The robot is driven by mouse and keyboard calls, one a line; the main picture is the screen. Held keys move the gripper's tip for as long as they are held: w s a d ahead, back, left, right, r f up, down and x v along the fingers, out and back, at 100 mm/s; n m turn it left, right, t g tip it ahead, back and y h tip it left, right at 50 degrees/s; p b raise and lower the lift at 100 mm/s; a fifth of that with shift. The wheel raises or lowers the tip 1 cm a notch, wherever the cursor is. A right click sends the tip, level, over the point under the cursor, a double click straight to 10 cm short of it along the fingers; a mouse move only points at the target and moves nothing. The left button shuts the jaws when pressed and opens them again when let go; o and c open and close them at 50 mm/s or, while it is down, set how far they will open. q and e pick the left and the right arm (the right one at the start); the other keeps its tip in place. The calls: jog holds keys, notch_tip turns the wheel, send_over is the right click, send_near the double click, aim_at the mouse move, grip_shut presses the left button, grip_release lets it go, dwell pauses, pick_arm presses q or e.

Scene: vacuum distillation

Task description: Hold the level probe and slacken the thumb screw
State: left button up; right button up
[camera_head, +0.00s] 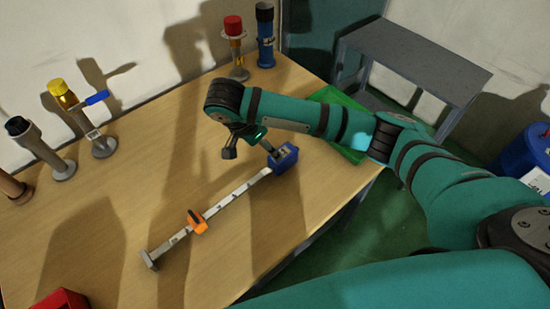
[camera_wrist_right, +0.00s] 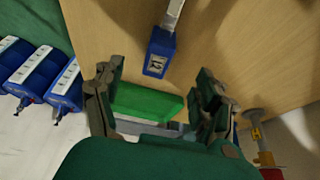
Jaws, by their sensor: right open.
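The level probe lies flat on the wooden table as a long pale rod (camera_head: 231,196) with dark marks. A blue head (camera_head: 283,157) is at its right end, an orange slider (camera_head: 197,221) partway along and a grey foot (camera_head: 150,260) at the left end. My right gripper (camera_head: 248,146) hangs above the table by the blue head. In the right wrist view my right gripper (camera_wrist_right: 160,72) is open and empty, with the blue head (camera_wrist_right: 158,52) beyond its fingertips. My left gripper is not in view.
Several upright posts with coloured caps, including a yellow one (camera_head: 58,88) and a red one (camera_head: 233,26), stand along the table's back and left. A red box (camera_head: 62,299) is at the lower left. A green tray (camera_wrist_right: 147,103) shows beyond the table edge.

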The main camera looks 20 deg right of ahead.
jog(key=p+x, duration=0.1)
jog(key=x, duration=1.1)
jog(key=shift+w, duration=0.15)
jog(key=shift+d+f, duration=0.2)
jog(key=shift+f, duration=0.3)
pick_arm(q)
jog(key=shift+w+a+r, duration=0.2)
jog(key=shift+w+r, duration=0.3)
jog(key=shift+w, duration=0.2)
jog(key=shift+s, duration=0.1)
pick_arm(e)
jog(key=shift+w, duration=0.1)
grip_shut()
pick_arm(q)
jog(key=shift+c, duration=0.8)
